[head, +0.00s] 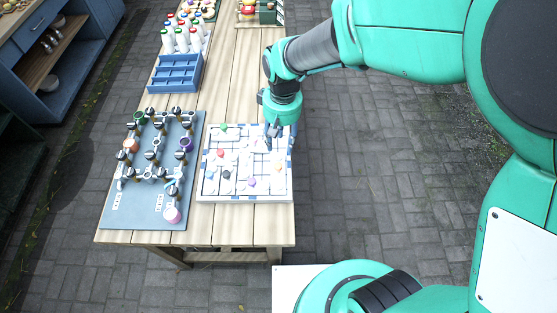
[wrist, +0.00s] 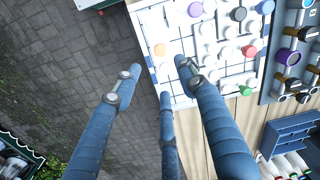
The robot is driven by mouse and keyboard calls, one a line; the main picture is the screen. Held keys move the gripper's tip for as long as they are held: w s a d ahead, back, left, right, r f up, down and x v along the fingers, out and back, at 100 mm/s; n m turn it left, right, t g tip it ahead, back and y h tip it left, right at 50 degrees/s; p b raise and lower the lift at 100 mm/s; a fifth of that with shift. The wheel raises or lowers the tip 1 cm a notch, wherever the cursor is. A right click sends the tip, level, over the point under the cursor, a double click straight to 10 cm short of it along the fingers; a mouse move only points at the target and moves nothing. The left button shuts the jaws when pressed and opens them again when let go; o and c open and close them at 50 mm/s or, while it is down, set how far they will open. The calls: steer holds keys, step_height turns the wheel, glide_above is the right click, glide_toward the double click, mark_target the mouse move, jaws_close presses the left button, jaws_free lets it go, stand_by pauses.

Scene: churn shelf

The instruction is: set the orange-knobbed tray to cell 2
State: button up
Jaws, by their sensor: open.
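The orange knob (head: 278,167) sits near the right edge of a white gridded board (head: 245,198) on the wooden table. It also shows in the wrist view (wrist: 160,50), beyond my fingertips and between their lines. The tray under it is pale and hard to tell from the white board. I cannot read any cell numbers. My gripper (head: 279,140) is over the board's upper right part in the head view and hides some of it.
Red (head: 220,153), green (head: 223,127), black (head: 227,175) and purple (head: 252,183) knobs stand on the same board. A grey-blue panel (head: 128,205) with several valve-like fittings lies left. A blue divided crate (head: 175,72) stands behind. Paving is open to the right.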

mark_target(279, 166)
steer(key=shift+f, duration=0.1)
stand_by(0.3)
steer(key=f+b, duration=0.1)
steer(key=f, duration=0.5)
steer(key=f+b, duration=0.1)
steer(key=f, duration=0.6)
steer(key=shift+s+a+f, duration=0.15)
steer(key=shift+a+f, duration=0.05)
steer(key=shift+f, duration=0.1)
jaws_close()
